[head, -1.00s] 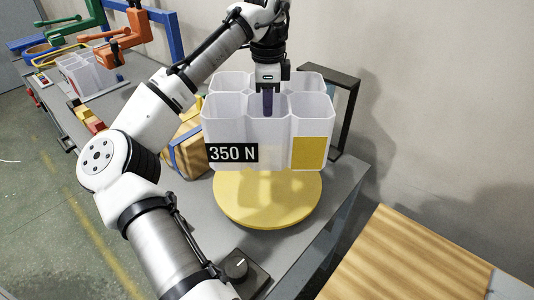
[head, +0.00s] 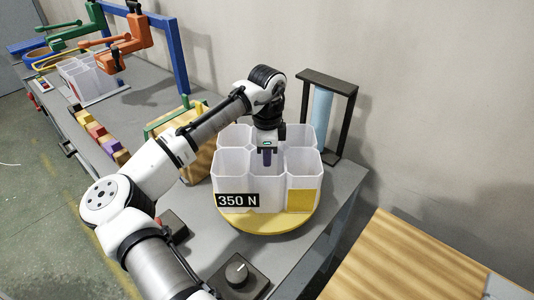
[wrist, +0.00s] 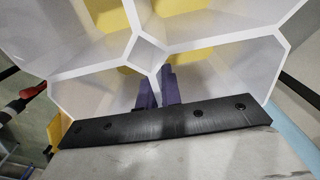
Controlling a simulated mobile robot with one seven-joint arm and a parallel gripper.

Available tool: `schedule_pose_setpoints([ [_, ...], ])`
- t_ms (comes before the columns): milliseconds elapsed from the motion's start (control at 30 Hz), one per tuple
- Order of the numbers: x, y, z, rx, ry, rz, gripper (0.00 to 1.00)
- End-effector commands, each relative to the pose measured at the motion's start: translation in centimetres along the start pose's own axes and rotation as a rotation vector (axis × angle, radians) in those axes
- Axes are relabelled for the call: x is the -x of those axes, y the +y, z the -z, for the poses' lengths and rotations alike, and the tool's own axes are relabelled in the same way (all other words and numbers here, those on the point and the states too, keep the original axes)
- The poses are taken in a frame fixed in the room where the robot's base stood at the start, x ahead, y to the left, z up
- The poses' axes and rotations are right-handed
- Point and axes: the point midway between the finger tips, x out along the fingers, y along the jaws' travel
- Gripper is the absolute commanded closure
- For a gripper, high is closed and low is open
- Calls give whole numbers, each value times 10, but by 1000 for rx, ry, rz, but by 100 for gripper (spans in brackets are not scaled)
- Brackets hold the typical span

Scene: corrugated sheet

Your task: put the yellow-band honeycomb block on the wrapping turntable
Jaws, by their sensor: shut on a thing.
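The honeycomb block (head: 232,165) is white with open hexagonal cells, a yellow patch on its front right and a "350 N" label. It is upright over the yellow wrapping turntable (head: 262,228), on it or very close above; I cannot tell whether they touch. My gripper (head: 267,158) reaches down into the block from above. In the wrist view its purple fingers (wrist: 159,88) are shut on a wall of the block (wrist: 215,45). Yellow shows through the open cells below. The block hides most of the turntable.
A black frame with a light-blue roll (head: 322,118) stands behind the block to the right. A control box with a black knob (head: 238,272) is at the front. A wooden block (head: 200,160) is to the left. Another white honeycomb block (head: 85,78) stands at the far left.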

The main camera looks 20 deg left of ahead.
Motion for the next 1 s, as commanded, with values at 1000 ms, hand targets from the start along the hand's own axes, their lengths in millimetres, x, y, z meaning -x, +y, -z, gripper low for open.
schedule_pose_setpoints([
  [1000, 29, -1, 0, 1, 0, 2, 72],
])
